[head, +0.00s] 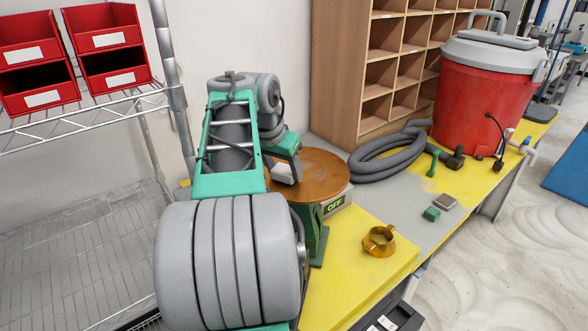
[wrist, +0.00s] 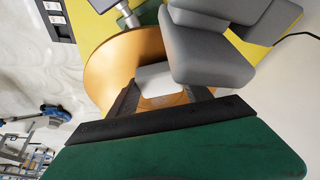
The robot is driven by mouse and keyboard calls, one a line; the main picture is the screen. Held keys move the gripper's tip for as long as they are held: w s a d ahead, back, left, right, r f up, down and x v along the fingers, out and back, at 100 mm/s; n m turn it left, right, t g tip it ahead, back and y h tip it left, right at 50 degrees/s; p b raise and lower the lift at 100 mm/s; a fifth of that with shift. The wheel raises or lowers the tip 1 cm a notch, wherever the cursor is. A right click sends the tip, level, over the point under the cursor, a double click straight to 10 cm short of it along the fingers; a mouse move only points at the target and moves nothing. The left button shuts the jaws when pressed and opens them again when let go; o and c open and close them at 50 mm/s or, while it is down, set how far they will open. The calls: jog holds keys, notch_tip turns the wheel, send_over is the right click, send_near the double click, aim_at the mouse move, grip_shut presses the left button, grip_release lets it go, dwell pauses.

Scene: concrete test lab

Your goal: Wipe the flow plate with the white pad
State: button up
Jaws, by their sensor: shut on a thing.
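A wooden pigeonhole shelf (head: 350,75) stands behind. Wire shelving (head: 70,125) is at left.

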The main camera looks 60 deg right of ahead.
aim_at(324, 158)
jog(key=shift+w+d+f, duration=0.35)
jog(key=shift+w, duration=0.3)
jog(key=shift+s+d, duration=0.1)
jog(key=shift+d, duration=0.2)
jog(key=shift+s+d+r, duration=0.15)
jog(key=shift+s+d, duration=0.7)
jog(key=shift+d, duration=0.2)
jog(key=shift+s+d+p, duration=0.6)
jog(key=shift+s+d, duration=0.2)
jog(key=shift+d, duration=0.75)
jog(key=shift+s+d+p, duration=0.55)
jog(key=shift+s+d, duration=0.2)
jog(key=shift+d, duration=0.85)
jog(key=shift+s+d+p, duration=0.6)
jog(key=shift+s+d, duration=0.2)
jog(key=shift+d, duration=0.75)
jog(key=shift+r, duration=3)
